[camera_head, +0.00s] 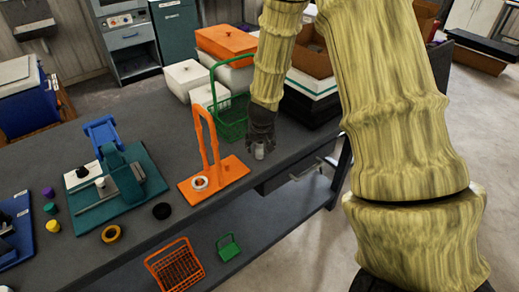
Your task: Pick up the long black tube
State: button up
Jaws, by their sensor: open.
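My gripper (260,150) hangs from my sleeved arm over the right part of the dark workbench (150,228), fingers pointing down. It is small in view; its jaws are open, and I see nothing held between them. I cannot pick out a long black tube with certainty. A small black piece (82,171) lies on a white pad at the left, well away from my gripper. My large sleeved arm links hide much of the right side of the view.
An orange stand (213,165) with a tall loop stands just left of my gripper. A green wire basket (232,118) and white boxes (187,78) are behind. A teal fixture (122,172) sits left. Orange (175,266) and green (229,247) baskets sit below the bench top.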

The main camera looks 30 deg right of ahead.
aim_at(260, 148)
jog(key=shift+p+x, duration=0.9)
jog(key=shift+x, duration=1.7)
jog(key=shift+w, duration=0.2)
jog(key=shift+r, duration=0.1)
grip_shut()
